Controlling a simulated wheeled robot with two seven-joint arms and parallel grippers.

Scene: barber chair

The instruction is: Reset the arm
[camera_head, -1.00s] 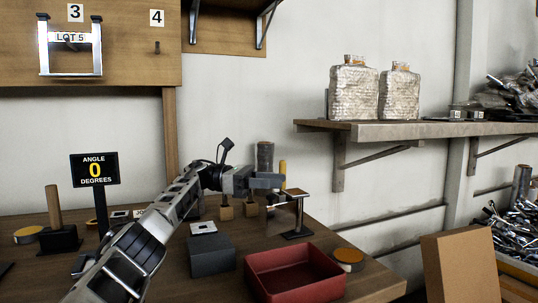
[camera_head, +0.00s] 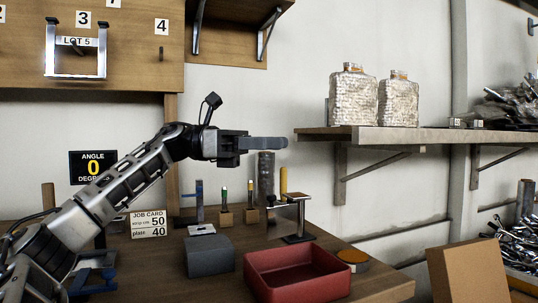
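My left arm (camera_head: 125,185) reaches in from the lower left and slopes up to the right. Its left gripper (camera_head: 282,143) is raised above the workbench, pointing right in front of the pale wall. The fingers show side-on as one grey bar, so I cannot tell if they are open or shut. No object shows in them. The gripper is above a dark upright cylinder (camera_head: 266,178) and apart from the bench items. My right gripper is not in view.
The bench (camera_head: 215,287) holds a red tray (camera_head: 296,281), a dark grey block (camera_head: 209,257), a small metal stand (camera_head: 298,217) and a job card (camera_head: 149,224). An angle sign (camera_head: 93,167) reading 0 is partly behind my arm. A wall shelf (camera_head: 400,134) with two wrapped bottles is right of the gripper.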

